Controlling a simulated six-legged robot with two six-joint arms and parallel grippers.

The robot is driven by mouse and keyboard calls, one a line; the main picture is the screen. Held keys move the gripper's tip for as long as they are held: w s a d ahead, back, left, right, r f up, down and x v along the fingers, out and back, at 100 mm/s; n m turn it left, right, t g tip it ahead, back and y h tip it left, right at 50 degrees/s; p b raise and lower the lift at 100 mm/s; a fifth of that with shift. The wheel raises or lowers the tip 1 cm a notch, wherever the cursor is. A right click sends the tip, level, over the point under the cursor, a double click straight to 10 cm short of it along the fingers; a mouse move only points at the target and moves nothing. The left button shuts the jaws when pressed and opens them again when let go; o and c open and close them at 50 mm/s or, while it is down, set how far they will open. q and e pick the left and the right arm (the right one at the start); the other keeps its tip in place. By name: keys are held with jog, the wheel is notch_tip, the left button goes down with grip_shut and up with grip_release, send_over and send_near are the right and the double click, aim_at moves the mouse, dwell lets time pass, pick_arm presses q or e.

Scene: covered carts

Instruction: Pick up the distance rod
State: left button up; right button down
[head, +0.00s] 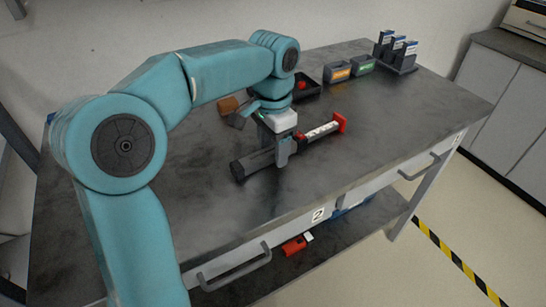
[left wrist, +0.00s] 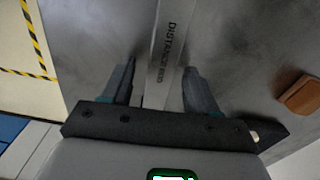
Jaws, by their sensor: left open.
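The distance rod (head: 322,131) lies flat on the dark cart top, with a black end at the left and a red end at the right. In the left wrist view a pale bar lettered "DISTANCE ROD" (left wrist: 166,50) runs between the fingers. My left gripper (head: 284,157) points down over the rod's middle, hiding part of it. In the left wrist view the left gripper (left wrist: 160,78) is open, with one finger on each side of the rod and a gap beside it. My right gripper is not in view.
Behind the rod are a brown block (head: 228,105), a black tray (head: 313,87) with a red item, an orange-labelled box (head: 337,72), a green-labelled box (head: 362,65) and a rack (head: 404,68) of blue-white packs. The cart top's right front is clear.

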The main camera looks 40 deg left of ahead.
pick_arm(q)
jog(key=shift+f, duration=0.3)
grip_shut()
jog(key=shift+r, duration=0.15)
